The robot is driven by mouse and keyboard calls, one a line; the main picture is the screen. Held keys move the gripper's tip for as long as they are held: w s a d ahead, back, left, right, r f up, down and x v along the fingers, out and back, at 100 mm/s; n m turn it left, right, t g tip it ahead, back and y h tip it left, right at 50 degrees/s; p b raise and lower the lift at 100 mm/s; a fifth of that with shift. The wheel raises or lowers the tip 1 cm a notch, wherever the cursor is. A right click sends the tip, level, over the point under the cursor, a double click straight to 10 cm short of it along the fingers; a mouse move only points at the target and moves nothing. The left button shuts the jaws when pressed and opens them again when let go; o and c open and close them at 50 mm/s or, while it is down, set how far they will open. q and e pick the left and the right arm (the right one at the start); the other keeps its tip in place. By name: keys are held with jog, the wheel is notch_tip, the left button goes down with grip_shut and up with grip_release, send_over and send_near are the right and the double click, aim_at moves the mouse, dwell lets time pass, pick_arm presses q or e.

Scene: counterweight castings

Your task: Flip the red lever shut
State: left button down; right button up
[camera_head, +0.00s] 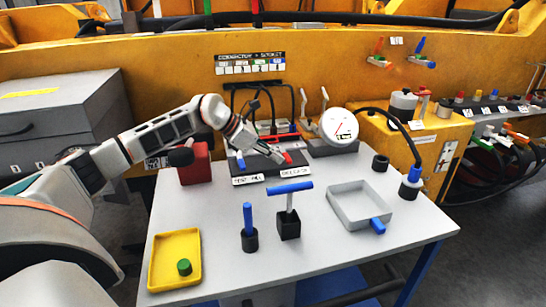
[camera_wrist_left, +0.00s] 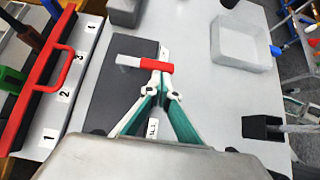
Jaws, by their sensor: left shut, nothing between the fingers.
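The red lever (camera_wrist_left: 150,65) shows in the left wrist view as a short red bar with a pale end at its left, over a dark plate (camera_wrist_left: 112,85). In the head view the red lever (camera_head: 288,158) is a small red piece on the dark panel (camera_head: 262,168), above a white label. My left gripper (camera_head: 279,157) reaches in from the left, shut and empty, with its tips at the lever. In the left wrist view the shut fingertips (camera_wrist_left: 161,82) meet at the lever's near edge; I cannot tell whether they touch it. My right gripper is not in view.
A blue lever (camera_head: 240,160) stands on the panel's left. A red block (camera_head: 196,166) is left of it, a round gauge (camera_head: 340,125) behind right. A blue T-handle (camera_head: 290,188), yellow tray (camera_head: 174,247) and grey tray (camera_head: 352,213) are nearer.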

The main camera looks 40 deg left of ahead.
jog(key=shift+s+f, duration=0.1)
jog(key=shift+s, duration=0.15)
pick_arm(q)
jog(key=shift+d, duration=0.1)
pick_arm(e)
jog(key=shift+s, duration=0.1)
